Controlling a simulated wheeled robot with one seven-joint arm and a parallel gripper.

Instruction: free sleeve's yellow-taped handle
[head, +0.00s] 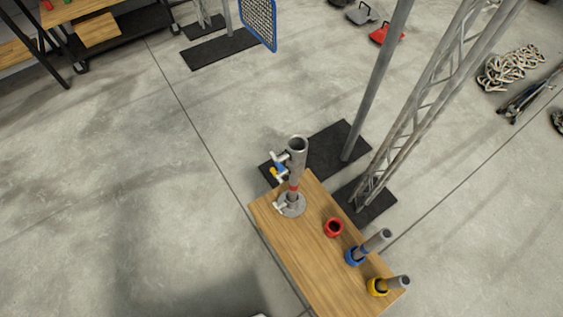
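A grey metal sleeve (297,158) stands upright on a round base (295,209) at the far end of a wooden table. Small side handles stick out on its left. A yellow-taped handle (273,172) shows low on that side, with a blue-taped part (280,168) just above it. A red band (293,188) circles the post under the sleeve. Whether the yellow-taped handle is tight or loose is too small to tell. My gripper is not in view.
The wooden table (290,245) also holds a red ring (333,227), and a blue ring (354,257) and yellow ring (377,287) with grey tubes. A truss (420,105) and pole (376,85) stand behind. The floor left of the table is clear.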

